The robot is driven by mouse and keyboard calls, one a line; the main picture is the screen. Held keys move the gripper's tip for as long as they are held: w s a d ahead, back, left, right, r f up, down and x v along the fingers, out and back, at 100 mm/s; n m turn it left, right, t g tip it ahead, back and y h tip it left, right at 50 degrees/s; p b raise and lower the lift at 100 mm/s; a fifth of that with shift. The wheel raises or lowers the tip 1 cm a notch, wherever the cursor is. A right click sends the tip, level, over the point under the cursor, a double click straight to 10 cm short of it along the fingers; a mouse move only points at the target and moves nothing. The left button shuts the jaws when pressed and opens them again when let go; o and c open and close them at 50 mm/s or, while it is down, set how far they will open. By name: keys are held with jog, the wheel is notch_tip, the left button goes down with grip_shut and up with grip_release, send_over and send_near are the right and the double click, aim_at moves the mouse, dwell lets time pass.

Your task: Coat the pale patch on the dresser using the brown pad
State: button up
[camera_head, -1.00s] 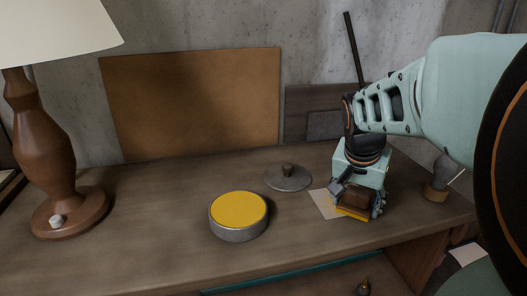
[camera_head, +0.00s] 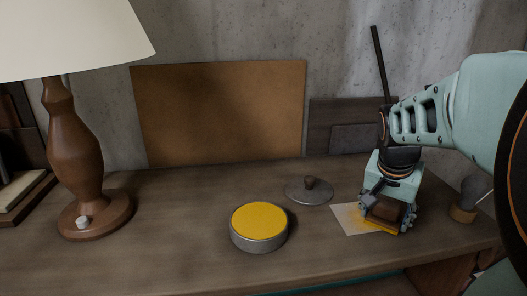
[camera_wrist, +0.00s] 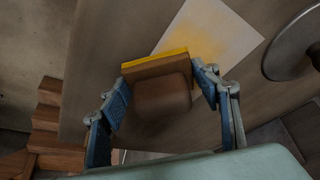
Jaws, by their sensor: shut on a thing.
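My gripper (camera_head: 388,210) is shut on the brown pad (camera_head: 386,213), whose underside edge is yellow. In the wrist view the pad (camera_wrist: 160,95) sits between the two blue fingers of my gripper (camera_wrist: 163,88). The pale patch (camera_head: 350,212) lies on the dresser top (camera_head: 170,262), and the pad is over or at its right part. In the wrist view the patch (camera_wrist: 196,32) has a faint, uneven yellow smear. I cannot tell whether the pad touches it. A round tin of yellow paste (camera_head: 259,222) stands open to the left.
A grey lid with a knob (camera_head: 309,190) lies behind the tin. A wooden lamp (camera_head: 75,160) stands at the left. Boards (camera_head: 225,112) lean on the wall. A small knobbed object (camera_head: 464,203) stands right of my gripper.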

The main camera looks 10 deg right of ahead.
jog(key=shift+w+a+f+p, duration=0.1)
jog(key=shift+w+p, duration=0.1)
jog(key=shift+w, duration=1.15)
jog(key=shift+w+f+p, duration=0.1)
jog(key=shift+w+p, duration=0.05)
jog(key=shift+w, duration=1.15)
jog(key=shift+w+p, duration=0.5)
jog(key=shift+w, duration=1.25)
jog(key=shift+r, duration=0.15)
jog(key=shift+r+p, duration=2.15)
jog(key=shift+r, duration=0.8)
notch_tip(320, 180, up, 3)
jog(key=shift+p, duration=1.1)
